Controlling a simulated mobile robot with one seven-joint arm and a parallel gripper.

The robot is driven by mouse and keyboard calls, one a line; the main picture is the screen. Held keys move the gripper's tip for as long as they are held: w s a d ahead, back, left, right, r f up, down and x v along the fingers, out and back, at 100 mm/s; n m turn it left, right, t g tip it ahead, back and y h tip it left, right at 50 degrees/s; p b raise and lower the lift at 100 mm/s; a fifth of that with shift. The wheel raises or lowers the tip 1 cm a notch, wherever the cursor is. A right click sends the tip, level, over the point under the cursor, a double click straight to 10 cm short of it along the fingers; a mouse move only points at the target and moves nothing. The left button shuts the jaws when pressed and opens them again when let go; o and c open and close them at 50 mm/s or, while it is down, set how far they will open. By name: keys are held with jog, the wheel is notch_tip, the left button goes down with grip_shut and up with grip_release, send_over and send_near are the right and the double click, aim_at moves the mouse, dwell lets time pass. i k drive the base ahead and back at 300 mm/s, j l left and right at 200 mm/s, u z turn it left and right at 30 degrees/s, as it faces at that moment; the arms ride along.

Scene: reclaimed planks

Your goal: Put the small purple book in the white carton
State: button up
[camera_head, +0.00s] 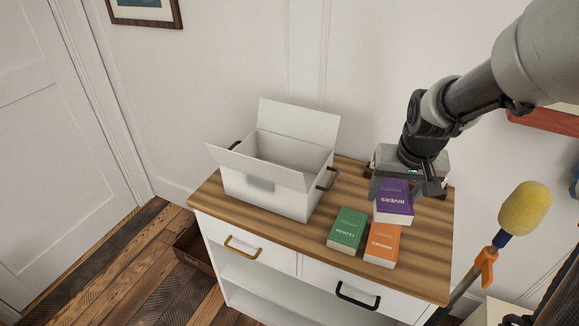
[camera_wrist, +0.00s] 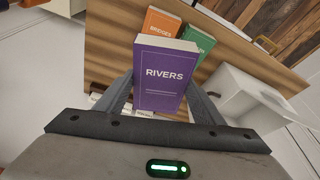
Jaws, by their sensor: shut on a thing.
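The small purple book (camera_head: 394,203), titled RIVERS, is between the two fingers of my gripper (camera_head: 392,190). My gripper is shut on it, and the wrist view shows the purple book (camera_wrist: 163,78) with its cover facing the camera. It appears held above the cabinet top, near the orange book; the exact height is unclear. The white carton (camera_head: 262,196) stands upright to the left on the cabinet top, with its flaps open and its inside looking empty. The carton also shows at the right of the wrist view (camera_wrist: 240,95). My gripper is apart from the carton, to its right.
A green book (camera_head: 347,229) and an orange book (camera_head: 382,244) lie on the wooden cabinet top (camera_head: 300,232), between the carton and the right end. The carton has dark side handles. A yellow-headed object (camera_head: 525,208) stands at the right. A wall is behind.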

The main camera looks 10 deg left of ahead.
aim_at(251, 199)
jog(key=k+j+z, duration=0.1)
jog(key=k+j, duration=0.3)
jog(key=j, duration=0.2)
jog(key=j+z, duration=0.1)
jog(key=j, duration=0.55)
jog(key=k+j+z, duration=0.15)
jog(key=j, duration=0.45)
jog(key=k+j+z, duration=0.1)
jog(key=j, duration=0.5)
jog(key=i+j+z, duration=0.1)
jog(key=i+j, duration=0.15)
jog(key=j, duration=0.2)
jog(key=i, duration=0.65)
